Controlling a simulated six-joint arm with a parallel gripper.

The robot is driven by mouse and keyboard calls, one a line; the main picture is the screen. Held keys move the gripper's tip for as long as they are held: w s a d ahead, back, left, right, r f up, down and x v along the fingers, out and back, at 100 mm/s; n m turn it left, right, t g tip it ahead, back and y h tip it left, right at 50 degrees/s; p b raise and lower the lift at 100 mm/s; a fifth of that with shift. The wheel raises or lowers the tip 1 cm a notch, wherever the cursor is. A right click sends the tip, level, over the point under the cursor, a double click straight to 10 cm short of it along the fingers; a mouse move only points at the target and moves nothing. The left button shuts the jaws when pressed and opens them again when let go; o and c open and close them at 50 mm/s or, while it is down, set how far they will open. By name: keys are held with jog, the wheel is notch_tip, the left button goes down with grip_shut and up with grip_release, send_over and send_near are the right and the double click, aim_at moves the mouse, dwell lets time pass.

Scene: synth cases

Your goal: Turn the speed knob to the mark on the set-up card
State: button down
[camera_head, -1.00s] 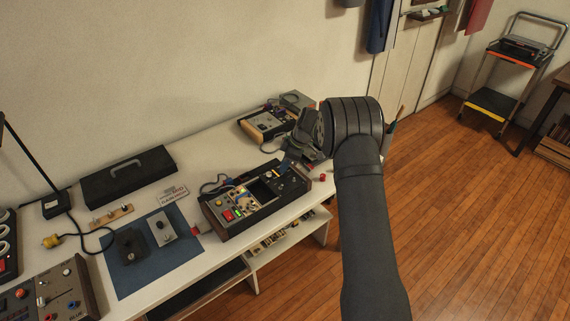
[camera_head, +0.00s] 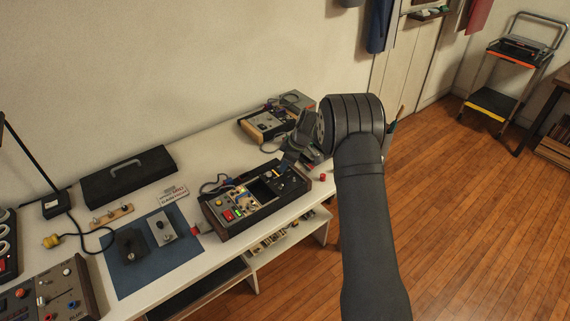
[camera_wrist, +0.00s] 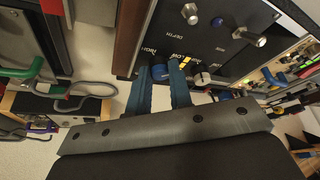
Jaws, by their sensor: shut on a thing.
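A dark control box with wooden ends (camera_head: 272,216) stands on the white bench, with coloured buttons, a dark screen and knobs on top. My gripper (camera_head: 285,166) reaches down to its far right part.
A pale knob (camera_wrist: 202,78) sits close to the right of the fingers, and metal toggles (camera_wrist: 190,13) stand further up the panel. Another device (camera_head: 266,124) is behind the gripper. A black case (camera_head: 128,175) and blue mat (camera_head: 150,268) are at left.

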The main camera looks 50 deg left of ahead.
jog(key=m, duration=0.2)
jog(key=m+t, duration=0.1)
jog(key=m, duration=0.1)
jog(key=m+t, duration=0.1)
jog(key=m, duration=0.1)
jog(key=shift+s+d+y, duration=0.1)
jog(key=shift+s+y, duration=0.15)
jog(key=shift+y, duration=0.15)
jog(key=m+t, duration=0.1)
jog(key=m, duration=0.1)
jog(key=m+t, duration=0.1)
jog(key=m, duration=0.3)
jog(key=shift+s+t, duration=0.25)
jog(key=shift+t, duration=0.15)
jog(key=m+t+h, duration=0.1)
jog(key=m, duration=0.2)
jog(key=m+h, duration=0.1)
jog(key=m, duration=0.2)
jog(key=shift+s+a+t, duration=0.15)
jog(key=shift+a+t, duration=0.05)
jog(key=shift+t, duration=0.2)
jog(key=m+h, duration=0.1)
jog(key=m, duration=0.3)
jog(key=m+h, duration=0.1)
jog(key=m, duration=0.1)
jog(key=shift+s+a+m+t+h, duration=0.1)
jog(key=shift+a+m+t+h, duration=0.2)
jog(key=shift+m, duration=0.1)
jog(key=c, duration=1.6)
grip_release()
